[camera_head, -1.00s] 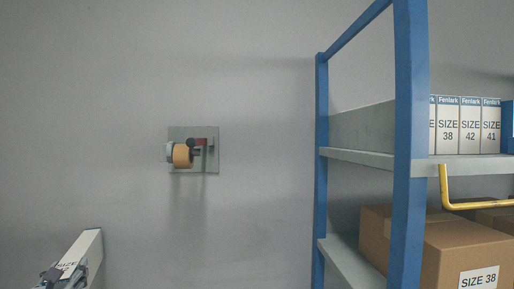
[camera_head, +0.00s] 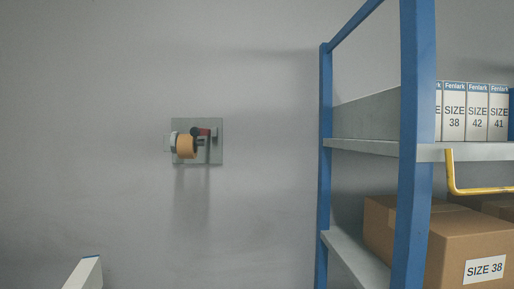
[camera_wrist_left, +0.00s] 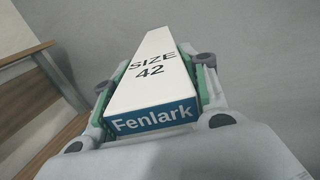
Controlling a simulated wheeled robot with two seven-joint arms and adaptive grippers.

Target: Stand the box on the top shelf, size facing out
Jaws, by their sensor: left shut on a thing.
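A slim white box (camera_wrist_left: 154,72) with a blue end reading Fenlark and "SIZE 42" on its face is held in my left gripper (camera_wrist_left: 155,85), which is shut around its sides in the left wrist view. In the head view only the box's upper end (camera_head: 84,274) shows at the bottom left; the gripper is out of frame there. The top shelf (camera_head: 372,147) is at the right on a blue-posted rack and bears several upright white boxes (camera_head: 478,112), labelled Fenlark with sizes 38, 42 and 41 readable. My right gripper is not seen.
A blue rack post (camera_head: 413,160) stands in front of the shelf's left part. A yellow bar (camera_head: 476,190) hangs at the shelf's front edge. A brown carton (camera_head: 450,245) marked SIZE 38 sits below. A tape dispenser (camera_head: 186,146) is on the wall. The space left of the rack is clear.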

